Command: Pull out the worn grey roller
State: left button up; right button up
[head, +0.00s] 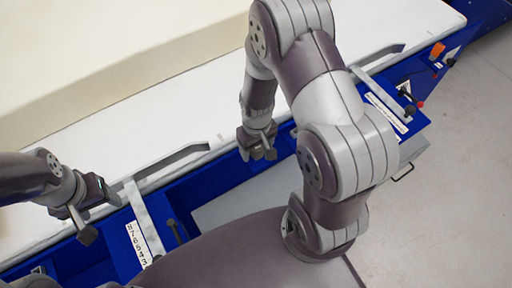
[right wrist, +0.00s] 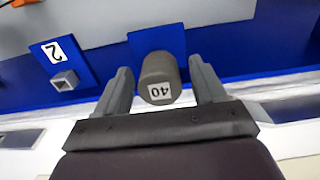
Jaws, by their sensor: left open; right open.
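A grey-brown roller (right wrist: 160,76) with a white label reading 40 shows end-on in the right wrist view, against a blue panel. My right gripper (right wrist: 160,90) is open, with one finger on each side of the roller. Narrow gaps seem to show between the fingers and the roller. In the head view my right gripper (head: 258,152) is at the front edge of the machine, and I cannot make out the roller there. My left gripper (head: 98,214) is open and empty above the machine's front edge at the left.
A blue plate marked 2 (right wrist: 53,51) with an empty-looking square socket (right wrist: 65,80) is beside the roller. A large cream foam block (head: 90,75) lies on the white bed (head: 175,125). A numbered scale (head: 139,243) and black-knobbed levers line the blue front. Grey floor (head: 450,180) is free at right.

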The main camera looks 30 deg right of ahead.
dwell(0.4)
grip_shut()
jog(key=shift+r+p, duration=3.05)
jog(key=shift+p, duration=0.2)
